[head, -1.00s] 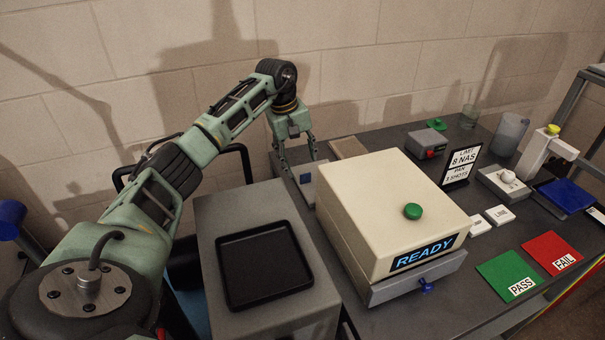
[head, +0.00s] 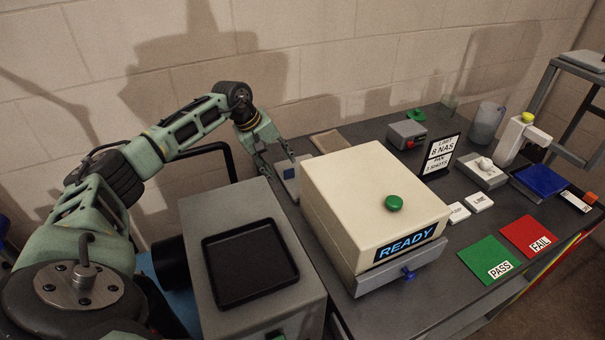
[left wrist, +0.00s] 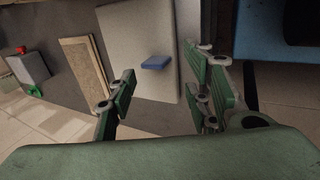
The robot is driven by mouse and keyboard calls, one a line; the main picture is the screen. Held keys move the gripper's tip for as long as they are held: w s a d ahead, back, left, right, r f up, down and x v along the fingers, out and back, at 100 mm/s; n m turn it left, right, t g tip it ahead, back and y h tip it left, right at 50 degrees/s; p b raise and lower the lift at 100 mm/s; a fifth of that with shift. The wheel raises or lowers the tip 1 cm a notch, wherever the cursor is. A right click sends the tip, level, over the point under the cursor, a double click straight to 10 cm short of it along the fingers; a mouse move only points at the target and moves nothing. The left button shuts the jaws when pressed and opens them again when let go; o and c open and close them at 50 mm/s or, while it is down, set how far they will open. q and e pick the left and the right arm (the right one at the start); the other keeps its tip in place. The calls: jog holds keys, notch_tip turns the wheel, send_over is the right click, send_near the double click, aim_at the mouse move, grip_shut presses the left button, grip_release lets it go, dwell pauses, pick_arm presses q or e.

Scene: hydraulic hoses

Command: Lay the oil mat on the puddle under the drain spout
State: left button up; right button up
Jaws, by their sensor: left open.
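I cannot make out the oil mat, the puddle or the drain spout for certain. A flat tan pad (head: 328,141) lies at the back of the bench by the wall; it also shows in the left wrist view (left wrist: 86,72), with a pale border. My left gripper (head: 277,163) is open and empty at the bench's left end, close to a pale block with a blue patch (head: 290,187). In the left wrist view, my spread fingers (left wrist: 160,62) frame that pale surface and a blue tab (left wrist: 155,62). My right gripper is out of view.
A cream READY machine (head: 372,190) with a green button and a blue knob (head: 407,273) fills the bench's middle left. A grey cabinet with a black tray (head: 250,262) stands at front left. Green PASS (head: 489,259) and red FAIL (head: 529,236) pads lie at right.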

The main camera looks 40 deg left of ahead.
aim_at(285, 171)
pick_arm(q)
jog(key=p+x, duration=0.2)
jog(key=x, duration=0.1)
jog(key=shift+d+f, duration=0.25)
jog(key=shift+f, duration=0.05)
jog(key=shift+w+f, duration=0.3)
jog(key=shift+f, duration=0.35)
jog(key=shift+c, duration=0.4)
jog(key=shift+d, duration=0.1)
jog(key=c, duration=0.9)
jog(key=shift+r, duration=0.1)
jog(key=shift+c, duration=0.5)
